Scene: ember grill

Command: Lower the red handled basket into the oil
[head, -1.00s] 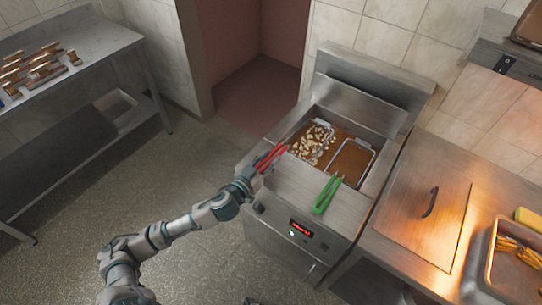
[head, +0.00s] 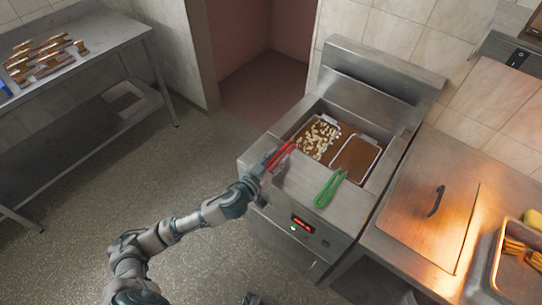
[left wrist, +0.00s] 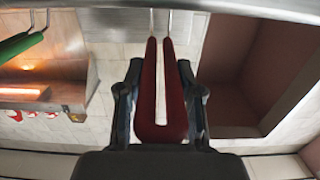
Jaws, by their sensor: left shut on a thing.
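The red handled basket (head: 318,138) is at the left side of the fryer's brown oil well, holding pale chunks of food. Whether its bottom is in the oil is hard to tell. Its red handle (head: 281,154) slopes out over the fryer's front edge. My left gripper (head: 262,172) is shut on this handle; in the left wrist view the handle (left wrist: 148,95) runs between the two fingers. A green handled basket (head: 329,189) is in the right half of the well, its wire rim around brown oil (head: 355,158).
The fryer (head: 285,205) has a lit red display on its front. A steel counter with a handled lid (head: 425,220) and a tray of fries (head: 520,262) stands at the right. A steel table (head: 95,45) is at the far left. The floor between is clear.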

